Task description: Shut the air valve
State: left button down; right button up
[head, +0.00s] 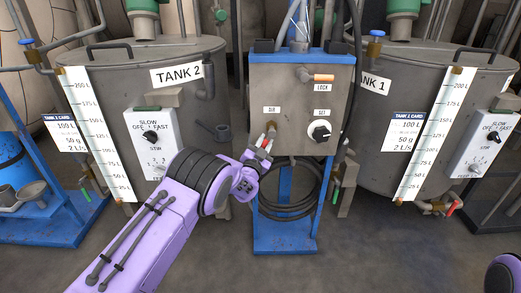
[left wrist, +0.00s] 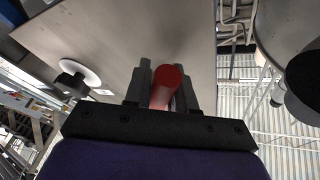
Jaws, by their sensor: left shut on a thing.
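The air valve's red handle (head: 268,134) is at the lower left of the grey control box, below a small label. My left gripper (head: 263,145) reaches it from the lower left and partly hides it. In the left wrist view the red handle (left wrist: 168,84) stands between the two dark fingers, which are shut on it. My right gripper is not in view.
Tank 2 (head: 130,70) and Tank 1 (head: 405,90) stand either side.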

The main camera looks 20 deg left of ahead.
pick_arm(q)
jog(key=shift+w+d+f+n+t+y+b, duration=0.2)
jog(key=shift+d+n+y+b, duration=0.4)
jog(key=shift+n, duration=0.75)
jog(key=shift+w+d+f+n+t+y+b, duration=0.2)
jog(key=shift+n+y+b, duration=0.45)
jog(key=shift+n+b, duration=0.55)
jog(key=shift+w+d+n+t+y+b, duration=0.2)
jog(key=shift+d+n+y+b, duration=0.4)
jog(key=shift+n, duration=0.95)
jog(key=c, duration=1)
grip_release()
jog(key=shift+r, duration=0.1)
jog(key=shift+c, duration=0.2)
jog(key=shift+s, duration=0.15)
jog(key=p+v, duration=0.1)
jog(key=v, duration=0.9)
jog(key=shift+p, duration=0.35)
